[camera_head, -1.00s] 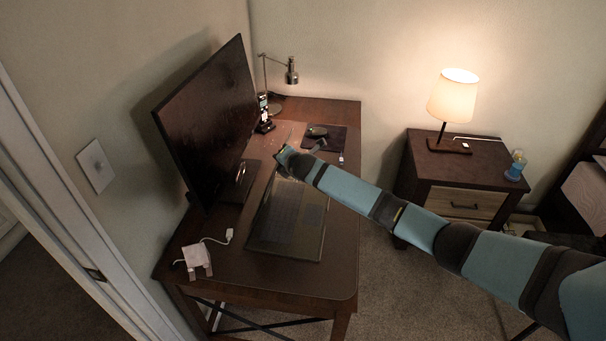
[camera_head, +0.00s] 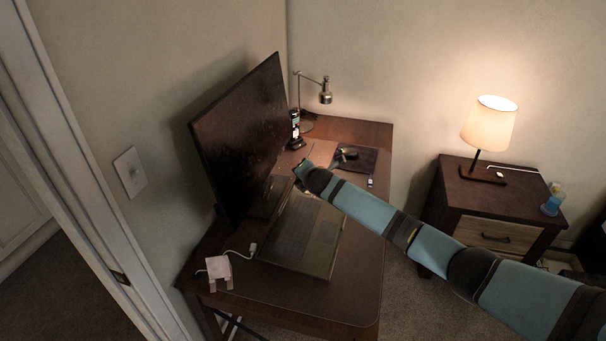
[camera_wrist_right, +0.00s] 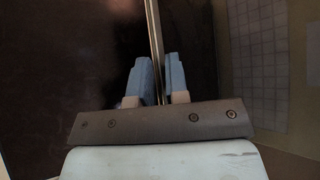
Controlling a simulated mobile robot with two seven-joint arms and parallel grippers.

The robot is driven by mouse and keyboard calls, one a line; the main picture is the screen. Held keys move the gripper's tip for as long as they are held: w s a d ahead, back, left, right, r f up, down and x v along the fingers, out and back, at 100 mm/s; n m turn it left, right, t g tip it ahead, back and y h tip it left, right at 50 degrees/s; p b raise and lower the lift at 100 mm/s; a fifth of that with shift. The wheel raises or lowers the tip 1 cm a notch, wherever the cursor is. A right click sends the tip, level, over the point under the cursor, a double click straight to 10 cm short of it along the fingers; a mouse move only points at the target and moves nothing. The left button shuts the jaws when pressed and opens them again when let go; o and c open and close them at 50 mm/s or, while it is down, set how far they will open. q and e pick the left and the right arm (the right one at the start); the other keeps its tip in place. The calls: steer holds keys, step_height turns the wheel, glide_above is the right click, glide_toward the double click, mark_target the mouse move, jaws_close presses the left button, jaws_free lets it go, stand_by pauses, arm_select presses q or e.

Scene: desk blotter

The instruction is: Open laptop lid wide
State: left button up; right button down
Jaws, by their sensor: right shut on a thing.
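The laptop (camera_head: 325,232) lies on the desk in front of the monitor, its keyboard side showing in the head view. Its lid is hard to make out there. In the right wrist view the lid shows as a thin, edge-on strip (camera_wrist_right: 154,35), with the keyboard (camera_wrist_right: 265,40) to its right, so the lid stands up from the base. My right gripper (camera_head: 303,170) is at the laptop's far end, near the monitor's foot. In the wrist view its two blue fingers (camera_wrist_right: 160,80) are shut on the lid's edge, one on each side. My left gripper is out of view.
The large monitor (camera_head: 242,140) stands close to the laptop's left side. A phone on a stand (camera_head: 295,128), a desk lamp (camera_head: 325,92) and a dark mouse pad (camera_head: 366,158) are at the back. A white charger with cable (camera_head: 219,268) lies at front left. The desk's right front is bare.

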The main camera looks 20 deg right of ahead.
steer(key=shift+r, duration=0.15)
stand_by(0.4)
steer(key=c, duration=1.3)
jaws_free()
steer(key=shift+c, duration=0.2)
steer(key=shift+s, duration=0.2)
steer(key=v, duration=1.3)
steer(key=shift+s+r+b, duration=0.25)
steer(key=shift+r+b, duration=0.05)
steer(key=shift+b, duration=0.05)
steer(key=shift+c, duration=0.4)
